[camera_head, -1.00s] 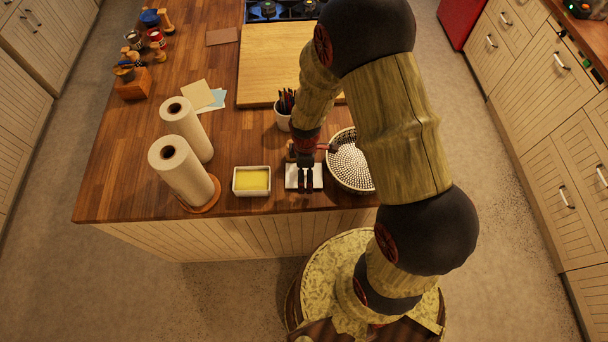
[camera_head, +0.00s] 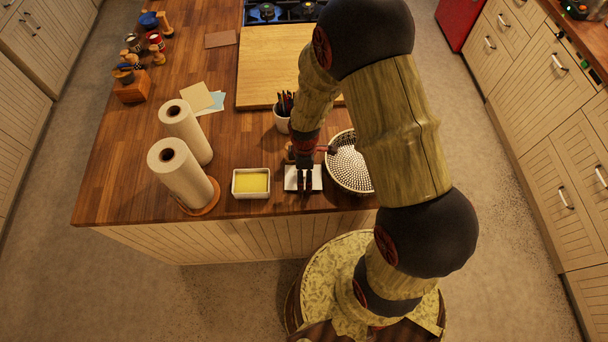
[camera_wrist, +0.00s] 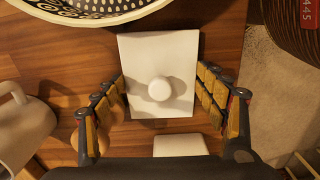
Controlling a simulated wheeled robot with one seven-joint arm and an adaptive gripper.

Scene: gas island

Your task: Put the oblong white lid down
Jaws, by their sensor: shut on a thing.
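The oblong white lid (camera_wrist: 158,100), a flat rectangular piece with a round knob, is between the two fingers of my gripper (camera_wrist: 163,88). The fingers close on its left and right sides in the wrist view. In the head view, the lid (camera_head: 315,178) is at the counter's front edge, partly hidden by my gripper (camera_head: 305,190). I cannot tell whether its underside touches the wood. A white dish (camera_head: 251,194) with a yellow block in it stands just left of the lid, uncovered.
A patterned colander (camera_head: 349,168) is close on the right. A white cup of pens (camera_head: 282,120) stands behind. Two paper rolls (camera_head: 181,172) stand at the left. The counter's front edge is very near. Bare wood (camera_head: 235,140) shows behind the dish.

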